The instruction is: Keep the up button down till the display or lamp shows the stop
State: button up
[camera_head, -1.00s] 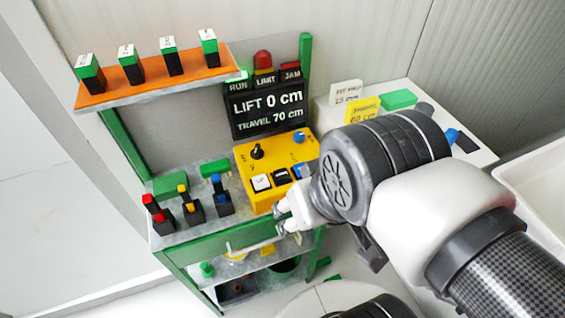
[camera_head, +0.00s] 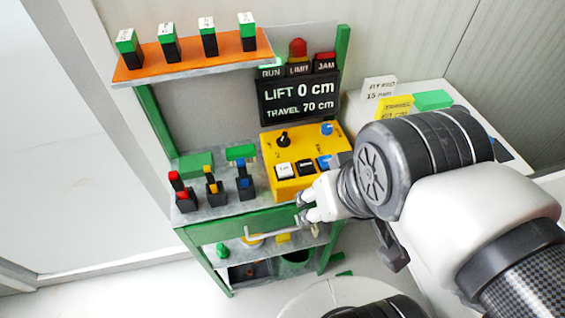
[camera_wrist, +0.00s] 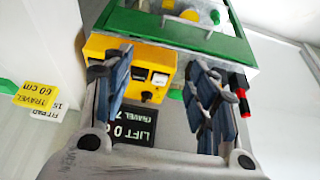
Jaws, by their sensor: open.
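A yellow control box (camera_head: 292,190) stands on the bench top. On it are a white button (camera_head: 284,170) with small lettering, a black button (camera_head: 306,167), blue controls and a black lever. I cannot read the lettering surely. The dark display (camera_head: 298,98) reads LIFT 0 cm and TRAVEL 70 cm. Above it the RUN lamp (camera_head: 271,62) looks green, with the red-domed LIMIT lamp (camera_head: 298,50) and JAM lamp (camera_head: 325,57) beside it. My gripper (camera_head: 303,206) is open and empty, in front of the box. The wrist view shows the white button (camera_wrist: 160,78) between its spread fingers.
Levers with red, yellow and blue parts (camera_head: 213,190) stand left of the box. An orange shelf (camera_head: 190,58) with several green-topped blocks hangs above left. A green drawer front (camera_head: 240,225) with a pale handle lies below. A white counter with label cards (camera_head: 380,88) is at right.

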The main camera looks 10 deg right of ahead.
jog(key=shift+c, duration=0.3)
grip_shut()
dwell(0.5)
dwell(1.1)
